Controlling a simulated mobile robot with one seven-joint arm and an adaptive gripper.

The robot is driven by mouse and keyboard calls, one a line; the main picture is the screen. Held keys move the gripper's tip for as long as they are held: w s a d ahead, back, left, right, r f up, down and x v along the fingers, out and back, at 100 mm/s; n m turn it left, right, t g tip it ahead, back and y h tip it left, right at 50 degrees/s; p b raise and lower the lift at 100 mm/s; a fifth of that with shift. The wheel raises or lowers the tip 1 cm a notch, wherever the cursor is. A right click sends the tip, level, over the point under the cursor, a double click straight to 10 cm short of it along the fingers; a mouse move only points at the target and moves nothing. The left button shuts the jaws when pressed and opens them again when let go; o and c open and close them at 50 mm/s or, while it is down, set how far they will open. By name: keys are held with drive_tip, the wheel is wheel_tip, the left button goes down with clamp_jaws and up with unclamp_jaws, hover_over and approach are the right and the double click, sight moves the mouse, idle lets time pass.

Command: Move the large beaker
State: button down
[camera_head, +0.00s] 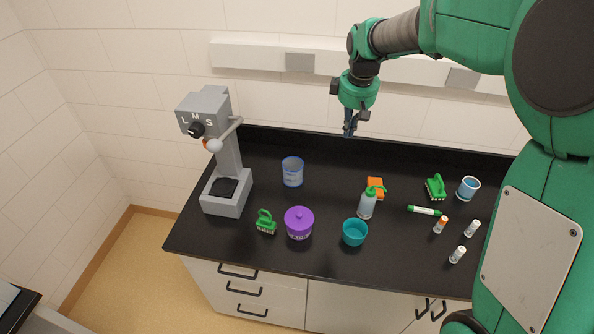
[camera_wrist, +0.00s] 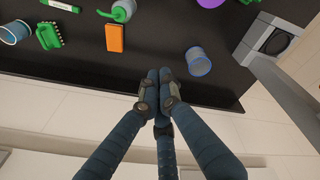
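A clear beaker with a blue rim (camera_head: 292,171) stands upright at the back of the black bench, left of centre. It also shows in the wrist view (camera_wrist: 198,62), right of my fingers. I cannot tell for sure which is the larger. My gripper (camera_head: 349,130) hangs above the bench's back edge, right of the first beaker and apart from it. In the wrist view its fingertips (camera_wrist: 152,75) are together with nothing between them.
A grey instrument (camera_head: 226,150) stands left of the first beaker. The back middle is clear.

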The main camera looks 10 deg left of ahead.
drive_tip(key=w+a+f+n+g+p, duration=0.1)
drive_tip(key=w+a+f+n+p, duration=0.15)
drive_tip(key=w+a+f, duration=0.7)
drive_tip(key=n+g+p, duration=0.1)
drive_tip(key=n+p, duration=0.1)
drive_tip(key=n, duration=0.2)
hover_over(297, 174)
drive_tip(key=w, duration=0.3)
wheel_tip(297, 174, down, 15)
drive_tip(key=shift+s+a+f+h, duration=0.1)
drive_tip(key=shift+a+f+h, duration=0.1)
drive_tip(key=shift+a+h, duration=0.15)
drive_tip(key=shift+f, duration=0.1)
drive_tip(key=shift+f, duration=4.9)
drive_tip(key=shift+d, duration=0.1)
drive_tip(key=d+b, duration=0.3)
drive_tip(key=d, duration=1.7)
drive_tip(key=shift+r, duration=0.1)
